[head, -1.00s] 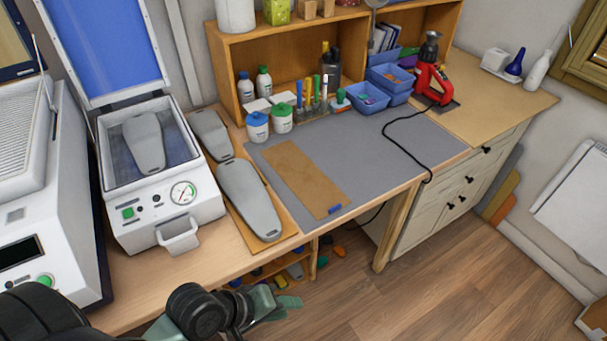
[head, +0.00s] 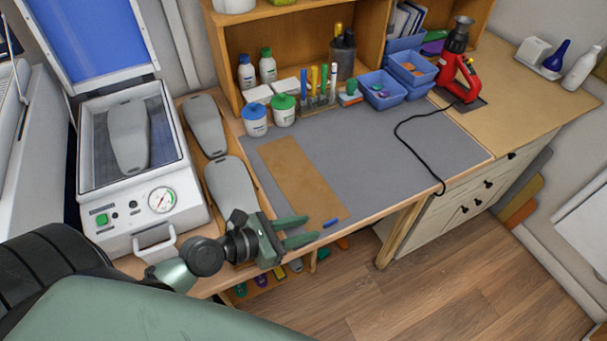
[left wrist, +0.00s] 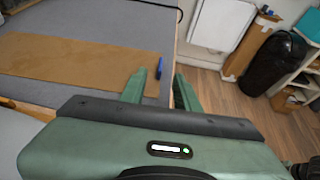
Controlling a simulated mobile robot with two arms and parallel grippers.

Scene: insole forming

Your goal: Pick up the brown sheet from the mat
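The brown sheet (head: 299,180) is a flat rectangle lying on the grey mat (head: 395,165). It also shows in the left wrist view (left wrist: 75,62). A small blue piece (head: 331,223) is at its near end, close to the mat's front edge. My left gripper (head: 300,231) is open and empty, just in front of the sheet's near end. In the left wrist view its two green fingers (left wrist: 160,92) stand apart near the blue piece, with nothing between them that I can make out. My right gripper is not in view.
Grey insole forms (head: 230,185) lie on a board left of the mat. A forming machine (head: 130,232) stands further left. Jars (head: 283,110), pens and blue bins (head: 381,90) line the mat's back. A black cord (head: 415,150) crosses its right side. The mat's middle is clear.

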